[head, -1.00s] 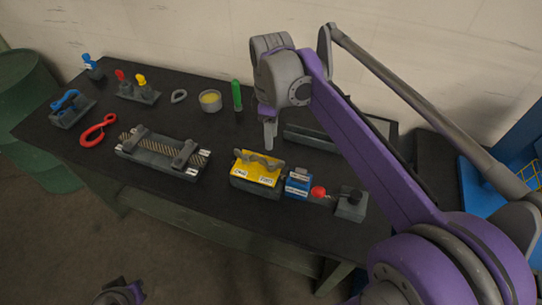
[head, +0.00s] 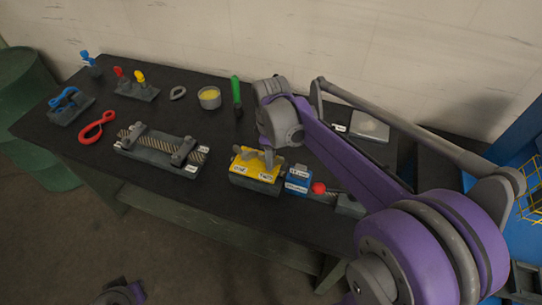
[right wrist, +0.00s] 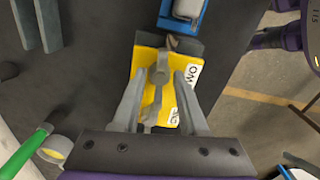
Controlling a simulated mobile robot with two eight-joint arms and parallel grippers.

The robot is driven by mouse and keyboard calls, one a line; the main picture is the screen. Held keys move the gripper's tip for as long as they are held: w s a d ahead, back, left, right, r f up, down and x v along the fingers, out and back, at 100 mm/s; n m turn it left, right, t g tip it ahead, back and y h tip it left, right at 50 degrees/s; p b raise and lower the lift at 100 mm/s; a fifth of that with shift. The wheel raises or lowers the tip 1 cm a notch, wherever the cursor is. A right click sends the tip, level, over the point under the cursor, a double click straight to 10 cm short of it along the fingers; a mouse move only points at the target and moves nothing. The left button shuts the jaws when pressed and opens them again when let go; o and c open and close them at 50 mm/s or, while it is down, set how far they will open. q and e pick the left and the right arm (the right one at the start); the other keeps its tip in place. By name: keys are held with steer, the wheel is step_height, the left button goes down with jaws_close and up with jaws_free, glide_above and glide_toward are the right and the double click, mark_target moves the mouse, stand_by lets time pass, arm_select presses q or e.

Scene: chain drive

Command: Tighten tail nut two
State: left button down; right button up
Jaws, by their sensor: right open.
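The yellow block (head: 243,168) sits on a dark base near the table's front edge, with two white labels on its front side. The right label (right wrist: 193,75) appears to read TWO. Grey winged nuts lie along its top; the upper one (right wrist: 160,76), beside that label, shows in the right wrist view. My right gripper (right wrist: 158,78) is open over the block, one finger on each side of this nut. Whether the fingers touch it I cannot tell. In the head view my right arm partly covers the fingers. A small part of my left arm shows at the bottom left, without visible jaws.
A blue labelled block (head: 298,180) and a red knob (head: 319,188) stand close right of the yellow block. A dark fixture with a chain (head: 160,150) lies to the left. A green-handled tool (head: 237,91) and a round tin (head: 209,98) stand behind.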

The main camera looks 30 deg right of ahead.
jaws_close()
steer(key=shift+m, duration=0.8)
jaws_free()
